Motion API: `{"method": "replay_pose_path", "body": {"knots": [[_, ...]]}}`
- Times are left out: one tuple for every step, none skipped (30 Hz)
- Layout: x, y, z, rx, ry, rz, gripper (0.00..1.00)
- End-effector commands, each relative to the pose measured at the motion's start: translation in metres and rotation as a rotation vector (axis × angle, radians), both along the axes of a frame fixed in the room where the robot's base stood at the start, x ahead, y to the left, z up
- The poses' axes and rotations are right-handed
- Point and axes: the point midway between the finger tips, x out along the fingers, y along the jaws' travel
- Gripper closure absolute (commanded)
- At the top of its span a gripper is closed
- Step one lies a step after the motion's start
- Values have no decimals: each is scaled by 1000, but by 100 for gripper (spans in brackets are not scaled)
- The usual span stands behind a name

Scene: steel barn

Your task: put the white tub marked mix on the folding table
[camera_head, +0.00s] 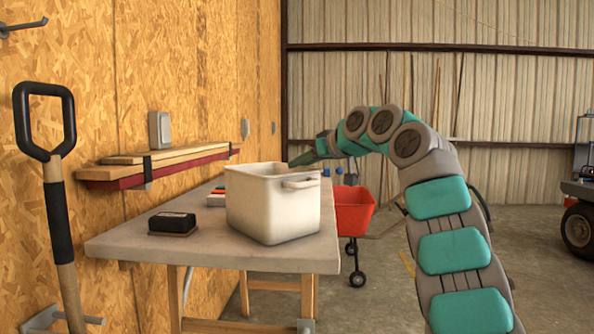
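A white tub (272,212) stands upright on a grey-topped table with wooden legs (150,248), which I take to be the folding table. It seems to rest on the top, near the right edge. It has a handle on its right side; no "mix" marking is readable on the faces I see. My gripper (302,158) is at the tub's far right rim, pointing left. Its fingertips overlap the rim in the picture, and I cannot tell whether they touch it or how far apart they are.
A black-and-brown block, perhaps a brush (173,223), lies on the table left of the tub. Small red and white items (216,198) lie behind it. A shelf with boards (150,165) juts from the wall. A shovel (58,200) stands at left; a red cart (352,212) stands behind.

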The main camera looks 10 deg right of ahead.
Motion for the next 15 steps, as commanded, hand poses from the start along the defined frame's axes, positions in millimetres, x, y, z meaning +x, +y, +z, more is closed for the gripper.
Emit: {"method": "replay_pose_path", "body": {"knots": [[-9,-5,2,0,-6,-1,64],[-14,-8,4,1,-4,-1,64],[-21,-11,6,0,-1,0,64],[-26,-14,8,0,-1,0,64],[-32,-17,12,2,-2,-1,64],[-38,-20,16,2,-3,-2,64],[-42,-22,18,2,-1,0,64],[-47,-25,19,1,0,0,64],[-53,-28,22,2,0,-1,64],[-57,-30,24,1,0,0,64],[-60,-31,27,1,0,0,64],[-64,-33,29,1,-2,0,64],[-66,-34,30,1,-2,0,64],[-68,-36,31,2,-1,0,64],[-71,-38,33,1,-1,-1,64]]}}
